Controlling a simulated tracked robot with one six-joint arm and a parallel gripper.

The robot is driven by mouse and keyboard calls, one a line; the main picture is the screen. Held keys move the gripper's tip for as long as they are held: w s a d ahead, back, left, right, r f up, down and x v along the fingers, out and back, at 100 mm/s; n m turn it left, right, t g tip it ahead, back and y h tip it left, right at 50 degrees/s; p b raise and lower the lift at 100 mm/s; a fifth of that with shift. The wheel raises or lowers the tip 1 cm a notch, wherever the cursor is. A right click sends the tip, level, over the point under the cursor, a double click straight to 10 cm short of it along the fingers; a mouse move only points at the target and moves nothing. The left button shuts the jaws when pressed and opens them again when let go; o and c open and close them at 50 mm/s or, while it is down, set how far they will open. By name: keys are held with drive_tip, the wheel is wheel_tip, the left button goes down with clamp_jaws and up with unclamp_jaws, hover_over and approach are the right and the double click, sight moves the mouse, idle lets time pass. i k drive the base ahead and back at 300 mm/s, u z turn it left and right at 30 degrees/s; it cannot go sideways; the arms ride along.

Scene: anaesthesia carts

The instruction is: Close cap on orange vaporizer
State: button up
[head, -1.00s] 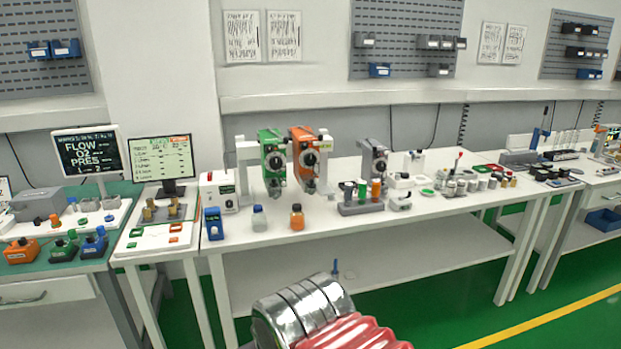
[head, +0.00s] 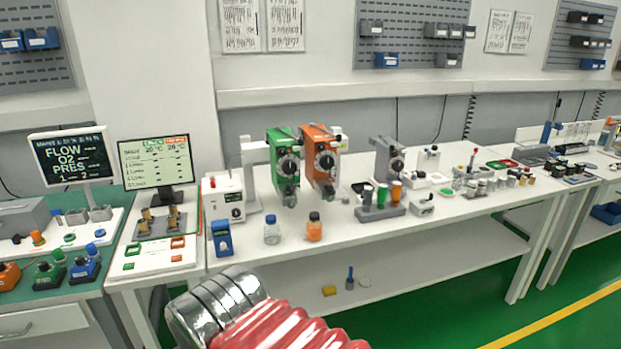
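The orange vaporizer (head: 321,158) hangs on a white stand at the back of the white bench. It has a round dark dial on its front. Its cap is too small to make out, so I cannot tell whether it is open or shut. A green vaporizer (head: 283,167) hangs close on its left. My arm shows at the bottom of the head view as a silver and red ribbed part, well in front of the bench. My gripper is not in view.
An orange-filled bottle (head: 314,229) and a clear blue-capped bottle (head: 272,231) stand before the vaporizers. A blue device (head: 222,238) is at the left. A grey vaporizer (head: 387,160) and a rack (head: 380,212) are to the right. A lower shelf (head: 420,276) juts beneath.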

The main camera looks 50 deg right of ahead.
sight(330, 191)
drive_tip(key=z, duration=0.1)
drive_tip(key=i, duration=0.7)
drive_tip(key=z, duration=0.75)
drive_tip(key=i, duration=0.4)
drive_tip(key=z, duration=0.25)
